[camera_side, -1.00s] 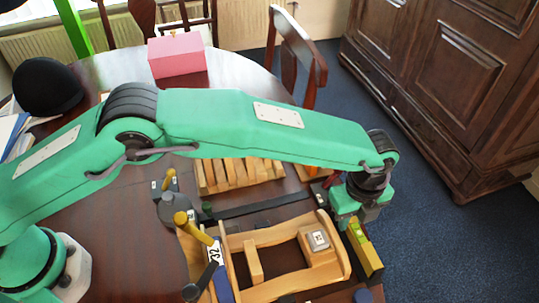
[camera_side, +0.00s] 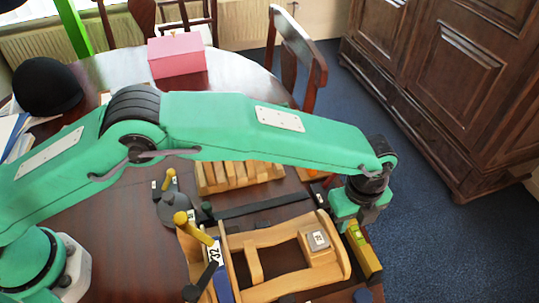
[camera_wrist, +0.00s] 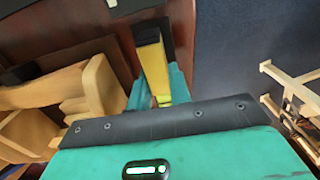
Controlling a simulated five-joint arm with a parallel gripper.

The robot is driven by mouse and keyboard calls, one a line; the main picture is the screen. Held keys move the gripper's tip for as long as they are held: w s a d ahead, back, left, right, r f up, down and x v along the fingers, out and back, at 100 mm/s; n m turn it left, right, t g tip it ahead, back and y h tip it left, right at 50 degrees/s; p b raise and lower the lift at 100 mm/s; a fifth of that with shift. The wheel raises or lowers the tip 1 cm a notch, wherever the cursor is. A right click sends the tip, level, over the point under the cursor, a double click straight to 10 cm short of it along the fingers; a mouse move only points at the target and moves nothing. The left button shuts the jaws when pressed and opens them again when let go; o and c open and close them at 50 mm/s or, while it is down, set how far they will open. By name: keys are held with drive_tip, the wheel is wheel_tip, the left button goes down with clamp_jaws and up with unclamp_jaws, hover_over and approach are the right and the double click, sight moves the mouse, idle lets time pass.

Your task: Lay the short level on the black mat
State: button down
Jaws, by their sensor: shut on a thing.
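The short level is a yellow bar (camera_side: 363,250) at the right edge of the table in the side view. It also shows in the wrist view (camera_wrist: 152,62), pointing away from my gripper. My gripper (camera_side: 352,224) is shut on the near end of the level; its fingertips are mostly hidden behind the wrist housing. A flat black patch (camera_wrist: 184,32) lies beside and partly under the level in the wrist view and looks like the black mat. I cannot tell whether the level touches it.
A wooden saddle frame (camera_side: 262,240) stands just left of the level. A dark strap (camera_side: 262,205) and a slotted wooden rack (camera_side: 238,175) lie behind it. A clamp with yellow handles (camera_side: 180,218) is further left. The table edge drops to blue carpet (camera_side: 425,235) on the right.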

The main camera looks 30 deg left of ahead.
drive_tip(key=shift+f, duration=0.35)
idle(1.1)
drive_tip(key=c, duration=0.8)
unclamp_jaws()
drive_tip(key=shift+r, duration=2.5)
drive_tip(key=shift+r, duration=0.1)
drive_tip(key=shift+r, duration=1.4)
